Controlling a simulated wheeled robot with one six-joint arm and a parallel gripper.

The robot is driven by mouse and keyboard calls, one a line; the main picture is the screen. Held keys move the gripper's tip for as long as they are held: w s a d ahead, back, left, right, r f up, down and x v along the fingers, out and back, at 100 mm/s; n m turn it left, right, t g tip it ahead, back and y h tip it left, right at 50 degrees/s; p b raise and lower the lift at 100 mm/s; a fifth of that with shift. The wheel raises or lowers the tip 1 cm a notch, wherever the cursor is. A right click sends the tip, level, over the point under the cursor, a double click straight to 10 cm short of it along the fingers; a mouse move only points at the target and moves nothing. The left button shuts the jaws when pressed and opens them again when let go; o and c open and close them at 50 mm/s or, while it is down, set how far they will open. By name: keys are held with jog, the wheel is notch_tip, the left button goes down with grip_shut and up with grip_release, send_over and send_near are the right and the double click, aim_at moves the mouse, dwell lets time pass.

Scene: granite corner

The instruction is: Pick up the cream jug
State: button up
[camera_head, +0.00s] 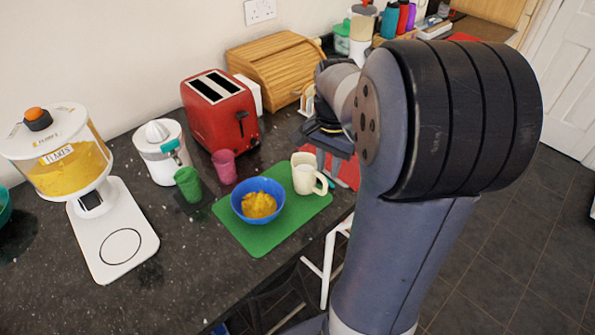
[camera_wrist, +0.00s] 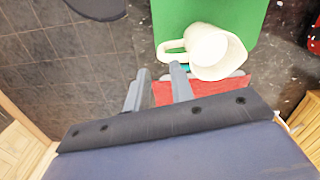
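The cream jug (camera_head: 306,176) stands upright on the right part of a green mat (camera_head: 262,240), with its handle toward the right in the head view. In the wrist view the jug (camera_wrist: 228,62) is seen from above, its handle pointing left toward my fingers. A white round shape shows within its outline; I cannot tell what it is. My gripper (camera_wrist: 159,82) is open and empty, its fingertips just short of the handle and apart from it.
A blue bowl (camera_head: 244,205) of yellow food sits left of the jug on the mat. Pink (camera_head: 224,167) and green (camera_head: 188,185) cups, a red toaster (camera_head: 222,115) and a juicer (camera_head: 162,155) stand beyond. A red mat (camera_wrist: 205,91) lies beside the jug. The counter's edge is close.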

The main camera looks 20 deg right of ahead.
aim_at(326, 180)
notch_tip(326, 180, down, 8)
jog(key=shift+f+p, duration=0.25)
jog(key=shift+p, duration=0.15)
jog(key=shift+c, duration=0.4)
grip_shut()
jog(key=shift+w+r, duration=0.1)
